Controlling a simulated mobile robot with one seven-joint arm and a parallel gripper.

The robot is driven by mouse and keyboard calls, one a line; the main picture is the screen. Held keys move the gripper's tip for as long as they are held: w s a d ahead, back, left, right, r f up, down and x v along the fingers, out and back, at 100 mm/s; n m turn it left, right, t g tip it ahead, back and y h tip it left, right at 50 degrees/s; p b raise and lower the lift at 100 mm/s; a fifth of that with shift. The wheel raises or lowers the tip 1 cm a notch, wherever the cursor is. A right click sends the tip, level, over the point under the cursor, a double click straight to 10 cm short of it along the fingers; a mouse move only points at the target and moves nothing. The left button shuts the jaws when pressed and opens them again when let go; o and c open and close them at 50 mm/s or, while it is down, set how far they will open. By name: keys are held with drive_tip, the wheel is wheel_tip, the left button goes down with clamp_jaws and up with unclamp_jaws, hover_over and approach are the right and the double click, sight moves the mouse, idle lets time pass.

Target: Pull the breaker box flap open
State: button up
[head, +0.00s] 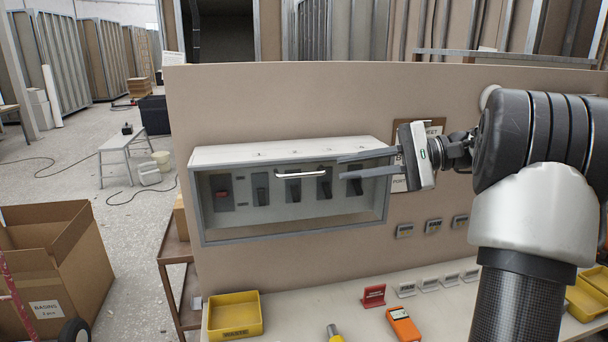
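The breaker box (270,152) is a wide white case mounted on the beige panel. Its clear, grey-framed flap (290,236) covers the front and looks shut. A pale bar handle (307,173) sits near the flap's top edge. Several dark switches show behind the flap, one with a red part at the left. My gripper (341,167) comes in from the right with its two fingers pointing left, apart and empty. The fingertips are just right of the handle in the picture; I cannot tell their exact depth from the flap.
A clipboard (398,184) hangs behind my gripper. Below, the bench (290,312) holds a yellow bin (235,315), an orange device (403,325) and a red sign (374,296). A cardboard box (50,265) stands at left. The space before the flap's left side looks clear.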

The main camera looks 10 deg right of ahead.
sight(310, 174)
drive_tip(key=x, duration=1)
drive_tip(key=shift+w+a+f+p, duration=0.1)
drive_tip(key=shift+a+p, duration=0.05)
drive_tip(key=shift+p, duration=0.2)
clamp_jaws()
idle(0.8)
